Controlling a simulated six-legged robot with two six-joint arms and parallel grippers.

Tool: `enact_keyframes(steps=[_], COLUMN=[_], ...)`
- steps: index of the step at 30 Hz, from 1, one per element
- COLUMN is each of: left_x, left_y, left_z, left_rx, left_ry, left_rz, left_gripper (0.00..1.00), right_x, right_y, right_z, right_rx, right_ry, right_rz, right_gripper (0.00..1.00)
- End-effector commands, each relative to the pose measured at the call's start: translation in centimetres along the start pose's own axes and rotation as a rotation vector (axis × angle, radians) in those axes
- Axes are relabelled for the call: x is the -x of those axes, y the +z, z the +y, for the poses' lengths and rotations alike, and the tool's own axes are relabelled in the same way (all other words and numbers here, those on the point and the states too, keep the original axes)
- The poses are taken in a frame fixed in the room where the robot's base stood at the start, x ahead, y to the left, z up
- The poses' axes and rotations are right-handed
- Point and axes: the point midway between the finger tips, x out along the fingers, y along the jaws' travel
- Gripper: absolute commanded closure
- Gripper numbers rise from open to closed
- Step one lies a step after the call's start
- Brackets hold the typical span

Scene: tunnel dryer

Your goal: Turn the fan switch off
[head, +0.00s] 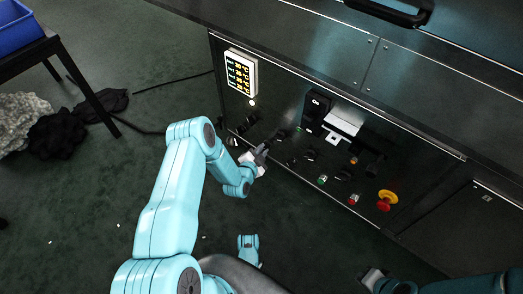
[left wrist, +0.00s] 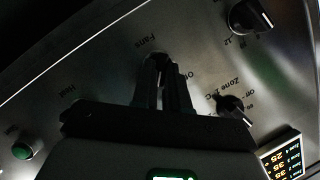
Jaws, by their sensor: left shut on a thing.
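My left gripper (head: 259,157) is at the dark control panel (head: 285,110), left of the panel's middle in the head view. In the left wrist view my left gripper (left wrist: 166,65) has its two dark fingers close together, just under the upside-down label "Fans". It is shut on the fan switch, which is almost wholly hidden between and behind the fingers. The way the switch points cannot be told. A label starting with "O" shows right of the fingers. My right gripper (head: 372,277) is low in the head view, away from the panel; its jaws are too dark to read.
A "Zone 1" knob (left wrist: 232,105) and another knob (left wrist: 250,18) are close by. A green button (left wrist: 22,150) is at left. A lit display (head: 240,73) and a red emergency stop (head: 386,200) are on the panel. A blue crate (head: 17,25) stands at far left.

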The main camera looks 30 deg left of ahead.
Motion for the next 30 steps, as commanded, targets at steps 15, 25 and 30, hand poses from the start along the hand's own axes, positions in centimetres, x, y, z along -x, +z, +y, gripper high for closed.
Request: enact_keyframes(steps=[15,25,30], left_x=[-0.45,-0.49,-0.51], left_y=[-0.30,-0.23,-0.11], left_z=[-0.63,-0.78,-0.83], left_rx=[0.226,0.513,0.661], left_ry=[0.091,0.215,0.278], left_rz=[0.009,0.011,0.010], left_gripper=[1.00,1.00,1.00], right_x=[-0.12,-0.13,-0.13], right_y=[0.03,0.04,0.03], right_z=[0.04,0.05,0.05], right_rx=[0.000,0.000,0.000], right_ry=[0.000,0.000,0.000], right_rz=[0.000,0.000,0.000], right_gripper=[1.00,1.00,1.00])
